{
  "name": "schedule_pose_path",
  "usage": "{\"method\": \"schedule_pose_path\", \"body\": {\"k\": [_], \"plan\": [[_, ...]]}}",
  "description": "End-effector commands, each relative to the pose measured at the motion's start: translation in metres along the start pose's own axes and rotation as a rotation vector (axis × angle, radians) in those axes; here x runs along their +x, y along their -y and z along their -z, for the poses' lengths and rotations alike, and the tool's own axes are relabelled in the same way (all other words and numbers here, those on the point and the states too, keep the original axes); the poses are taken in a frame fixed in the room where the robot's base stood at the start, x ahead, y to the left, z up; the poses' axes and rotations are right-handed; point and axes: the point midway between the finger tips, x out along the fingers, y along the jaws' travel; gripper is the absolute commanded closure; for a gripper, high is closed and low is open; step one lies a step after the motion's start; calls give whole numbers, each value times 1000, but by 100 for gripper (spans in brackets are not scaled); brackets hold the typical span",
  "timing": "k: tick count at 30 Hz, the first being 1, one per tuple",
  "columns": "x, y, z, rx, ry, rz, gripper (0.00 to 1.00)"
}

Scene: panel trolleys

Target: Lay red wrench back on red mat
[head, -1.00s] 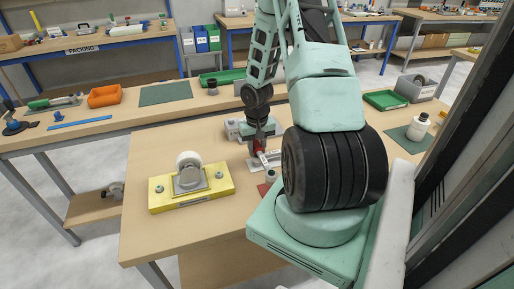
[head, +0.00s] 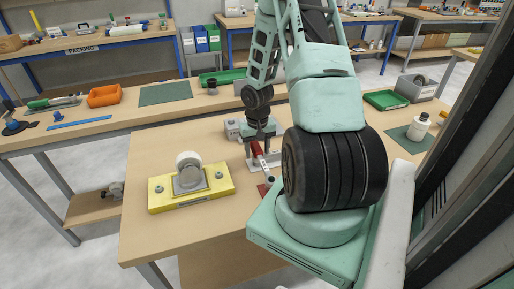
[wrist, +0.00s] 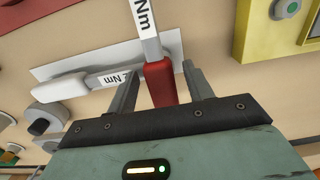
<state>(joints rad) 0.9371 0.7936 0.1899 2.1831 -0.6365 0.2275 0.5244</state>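The red wrench (wrist: 160,84) has a red handle and a pale shaft marked "Nm". In the wrist view its handle lies between the two fingers of my gripper (wrist: 160,68), with a gap on each side. In the head view the red handle (head: 256,150) shows beneath my wrist, and the fingers are hard to make out. A white-handled wrench (wrist: 82,84), also marked "Nm", lies beside it across a white mat (wrist: 110,59). A red mat (head: 264,189) shows in part on the robot's side of the wrenches, partly hidden by my arm.
A yellow plate with a roller (head: 212,198) sits on the table to the left. A grey fixture (head: 233,129) stands just behind my gripper. The wooden table (head: 150,235) is bare at its front left.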

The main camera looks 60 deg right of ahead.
Motion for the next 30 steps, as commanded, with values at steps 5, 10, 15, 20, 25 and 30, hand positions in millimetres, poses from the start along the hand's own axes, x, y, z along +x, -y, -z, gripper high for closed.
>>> {"method": "schedule_pose_path", "body": {"k": [5,10,15,20,25,30], "plan": [[-41,-1,3,3,-12,-1,49],[-80,0,3,2,-12,-2,49],[-108,0,3,1,-11,-2,49],[-121,0,2,1,-9,-1,49],[-124,1,2,0,-8,-1,49],[-132,29,-3,-67,-10,-3,49]]}}
